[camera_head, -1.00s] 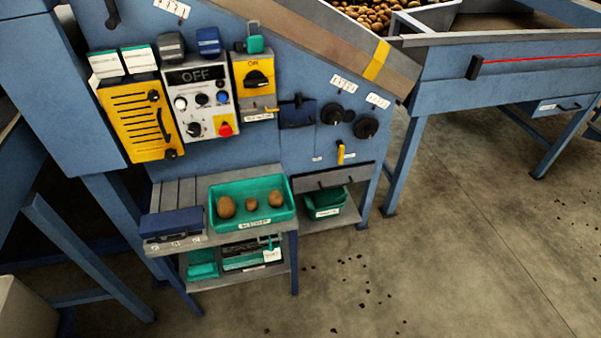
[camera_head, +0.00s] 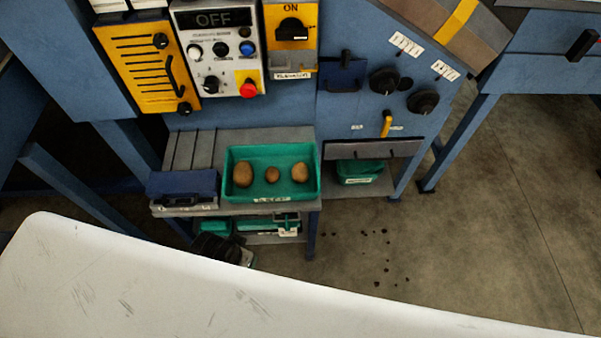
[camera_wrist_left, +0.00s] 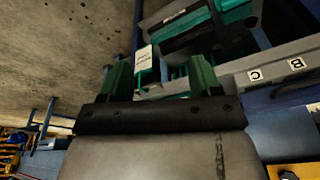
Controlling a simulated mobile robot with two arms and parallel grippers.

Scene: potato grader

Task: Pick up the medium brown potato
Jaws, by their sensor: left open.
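Three brown potatoes lie in a row in a green tray (camera_head: 270,196) on the upper shelf of a small stand. The medium one (camera_head: 300,172) is on the right, a larger one (camera_head: 244,175) on the left and the smallest (camera_head: 272,174) in the middle. My left gripper (camera_head: 246,259) shows partly in the head view, low in front of the stand and below the tray. In the left wrist view its two green fingers (camera_wrist_left: 160,75) are apart with nothing held between them. No potato shows there. My right gripper is not in view.
A dark blue box (camera_head: 183,187) sits left of the tray. Green bins (camera_head: 219,227) are on the lower shelf, and another green bin (camera_head: 360,173) is to the right. The control panel (camera_head: 217,50) reads OFF above. The floor at right is open, with small dark bits.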

